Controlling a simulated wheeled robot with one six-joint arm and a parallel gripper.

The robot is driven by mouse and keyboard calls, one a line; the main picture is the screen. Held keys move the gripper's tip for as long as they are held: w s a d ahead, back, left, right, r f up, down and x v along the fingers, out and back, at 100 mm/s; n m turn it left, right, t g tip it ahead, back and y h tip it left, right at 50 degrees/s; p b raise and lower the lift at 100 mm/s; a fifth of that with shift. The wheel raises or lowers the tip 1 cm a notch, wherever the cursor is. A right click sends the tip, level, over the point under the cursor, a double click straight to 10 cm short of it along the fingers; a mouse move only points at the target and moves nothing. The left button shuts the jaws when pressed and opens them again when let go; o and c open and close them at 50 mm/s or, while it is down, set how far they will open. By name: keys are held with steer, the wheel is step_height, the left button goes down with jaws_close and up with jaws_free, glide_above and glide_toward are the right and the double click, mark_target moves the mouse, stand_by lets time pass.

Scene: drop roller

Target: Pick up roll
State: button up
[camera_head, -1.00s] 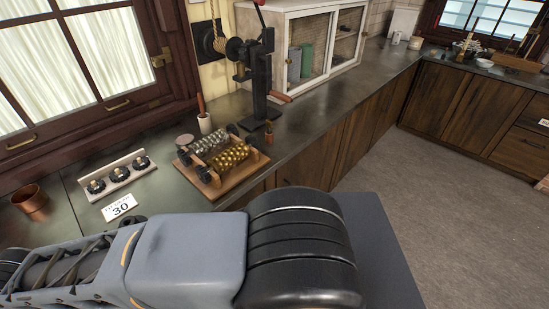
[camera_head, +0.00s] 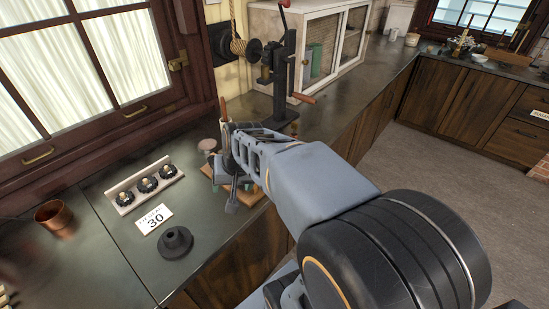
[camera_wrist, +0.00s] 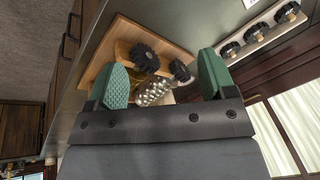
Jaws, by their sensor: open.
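My gripper (camera_wrist: 163,80) is open, with its two green fingers spread in the wrist view. A silver studded roll (camera_wrist: 155,93) with a black knob shows between the fingers, partly hidden by the gripper's base. A gold roll (camera_wrist: 122,52) lies beside it near the left finger, mostly hidden. Both are on a wooden stand (camera_wrist: 97,52). I cannot tell whether a finger touches either roll. In the head view my gripper (camera_head: 225,180) is over the stand (camera_head: 250,197), and my arm hides the rolls.
A rack with several black knobs (camera_head: 145,185), a card marked 30 (camera_head: 154,219), a dark round piece (camera_head: 175,243) and a copper cup (camera_head: 55,216) are left of my gripper. A hand-cranked press (camera_head: 281,75) stands close behind.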

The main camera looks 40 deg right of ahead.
steer(key=shift+o, duration=0.5)
steer(key=w+d+r+m+p, duration=0.1)
steer(key=w+d+m, duration=0.3)
steer(key=d, duration=0.5)
steer(key=shift+m, duration=0.6)
steer(key=w+d+m+t+p, duration=0.15)
steer(key=d+m, duration=0.25)
steer(key=d, duration=0.5)
steer(key=shift+m, duration=0.6)
steer(key=shift+d+p+x, duration=0.15)
steer(key=shift+p+x, duration=0.05)
steer(key=shift+x, duration=2.2)
steer(key=shift+d+p+x, duration=0.15)
steer(key=shift+p+x, duration=0.05)
steer(key=shift+x, duration=2.2)
steer(key=shift+d+p+x, duration=0.2)
steer(key=shift+x, duration=2.2)
steer(key=shift+s, duration=0.15)
jaws_close()
steer(key=shift+d, duration=0.1)
